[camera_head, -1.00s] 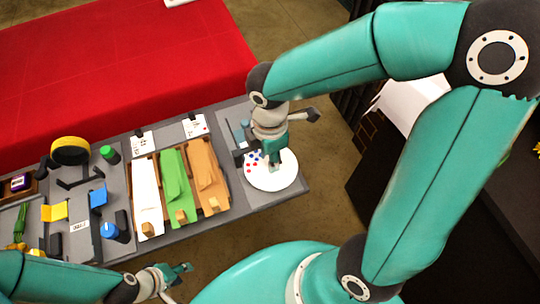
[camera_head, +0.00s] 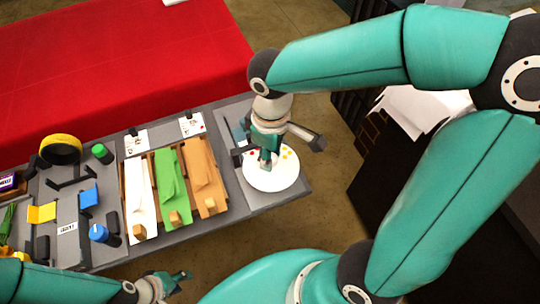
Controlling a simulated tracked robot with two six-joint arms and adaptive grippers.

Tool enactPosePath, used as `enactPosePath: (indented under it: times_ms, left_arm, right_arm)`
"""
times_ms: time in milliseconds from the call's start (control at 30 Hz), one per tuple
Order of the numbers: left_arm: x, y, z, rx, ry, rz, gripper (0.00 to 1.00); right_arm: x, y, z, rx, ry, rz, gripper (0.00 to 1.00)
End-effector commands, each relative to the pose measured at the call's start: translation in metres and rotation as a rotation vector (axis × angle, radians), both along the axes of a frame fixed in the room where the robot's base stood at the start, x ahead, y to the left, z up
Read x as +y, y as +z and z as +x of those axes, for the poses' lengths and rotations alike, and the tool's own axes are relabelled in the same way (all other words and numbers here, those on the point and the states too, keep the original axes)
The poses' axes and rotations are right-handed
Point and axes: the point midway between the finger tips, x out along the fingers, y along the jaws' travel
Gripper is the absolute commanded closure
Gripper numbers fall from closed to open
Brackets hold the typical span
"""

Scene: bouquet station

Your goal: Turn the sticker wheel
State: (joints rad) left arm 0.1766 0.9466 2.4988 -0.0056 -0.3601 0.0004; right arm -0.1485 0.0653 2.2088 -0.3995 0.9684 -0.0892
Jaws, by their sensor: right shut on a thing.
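The sticker wheel (camera_head: 284,180) is a white disc with small coloured dots, lying at the right end of the grey table. Yellow dots show on its far right part and a little red at its far left. My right gripper (camera_head: 267,162) reaches down over the wheel and is shut on a part of it near the middle. The fingers hide the gripped part. My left gripper (camera_head: 184,279) is at the bottom of the view, away from the wheel, with its fingers apart and empty.
White, green (camera_head: 172,180) and tan wrapping sheets lie in holders left of the wheel. Further left are a yellow tape roll (camera_head: 61,149), a green-capped item (camera_head: 101,153) and a blue spool (camera_head: 99,232). A red-covered table (camera_head: 110,70) stands behind.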

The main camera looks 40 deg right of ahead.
Motion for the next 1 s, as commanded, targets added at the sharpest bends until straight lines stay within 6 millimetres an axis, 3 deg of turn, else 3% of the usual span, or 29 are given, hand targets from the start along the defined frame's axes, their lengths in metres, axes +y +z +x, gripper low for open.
enactPosePath:
  times_ms: [1000]
  left_arm:
    - [0.0,-0.034,0.0,0.0,0.0,0.0,0.6]
  right_arm:
    - [-0.002,0.001,0.001,-0.008,-0.95,0.003,1.0]
